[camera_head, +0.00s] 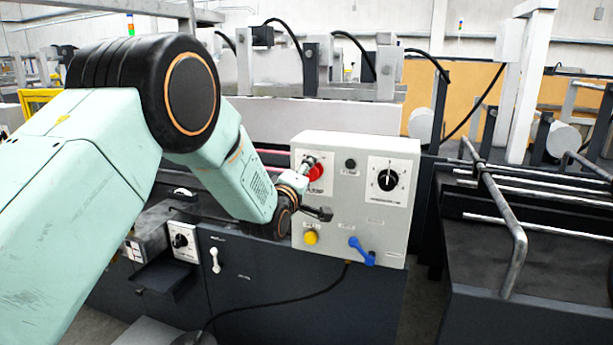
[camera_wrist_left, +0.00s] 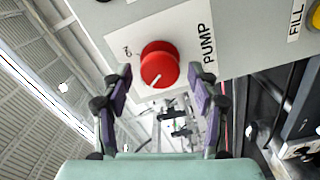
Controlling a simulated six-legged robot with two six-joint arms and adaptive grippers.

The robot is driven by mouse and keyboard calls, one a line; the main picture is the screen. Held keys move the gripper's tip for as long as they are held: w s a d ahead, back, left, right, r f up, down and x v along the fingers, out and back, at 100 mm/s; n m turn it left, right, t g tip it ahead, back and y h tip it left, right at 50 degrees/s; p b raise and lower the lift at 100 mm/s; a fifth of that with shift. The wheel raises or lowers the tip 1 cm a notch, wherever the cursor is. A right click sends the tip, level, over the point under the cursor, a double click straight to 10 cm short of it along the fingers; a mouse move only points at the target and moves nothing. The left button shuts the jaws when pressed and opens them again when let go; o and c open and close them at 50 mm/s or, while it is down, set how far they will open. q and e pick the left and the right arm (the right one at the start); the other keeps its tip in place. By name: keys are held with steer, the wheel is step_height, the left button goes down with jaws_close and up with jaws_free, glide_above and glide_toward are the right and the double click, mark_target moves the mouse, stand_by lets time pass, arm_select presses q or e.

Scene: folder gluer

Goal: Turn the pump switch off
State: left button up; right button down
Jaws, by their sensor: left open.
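The pump switch is a round red knob (camera_head: 316,172) on the upper left of the grey control box (camera_head: 340,222). In the left wrist view the red knob (camera_wrist_left: 160,64) sits on a white plate marked PUMP, with "ON" lettering at its upper left. A short white mark on the knob points toward the lower left of that view. My left gripper (camera_head: 314,189) is at the box's left side, near the knob. In the wrist view its open fingers (camera_wrist_left: 160,84) lie on either side of the knob's lower part, with gaps and nothing held. My right gripper is in neither view.
The box also carries a black rotary dial (camera_head: 388,180), a small black button (camera_head: 350,164), a yellow button (camera_head: 311,238) and a blue lever (camera_head: 361,250). A smaller box with a black knob (camera_head: 180,241) is lower left. Metal rails (camera_head: 500,205) stand at the right.

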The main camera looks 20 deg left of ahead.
arm_select(q)
steer(key=s, duration=1.2)
steer(key=shift+a, duration=0.2)
stand_by(0.4)
steer(key=s+f+m+g+b, duration=0.1)
steer(key=s+f+m+g, duration=0.5)
steer(key=f, duration=0.6)
steer(key=s+f+m+g+b, duration=0.2)
steer(key=s+f+m+g, duration=0.15)
steer(key=s+f, duration=0.7)
steer(key=s+f+m+g+b, duration=0.2)
steer(key=s+f+g, duration=0.2)
steer(key=s+f, duration=0.7)
steer(key=s+f+m+g+b, duration=0.2)
steer(key=s+f+g+b, duration=0.1)
steer(key=s+f, duration=0.9)
steer(key=s+g, duration=0.1)
steer(key=s, duration=0.4)
steer(key=shift+f+y, duration=0.3)
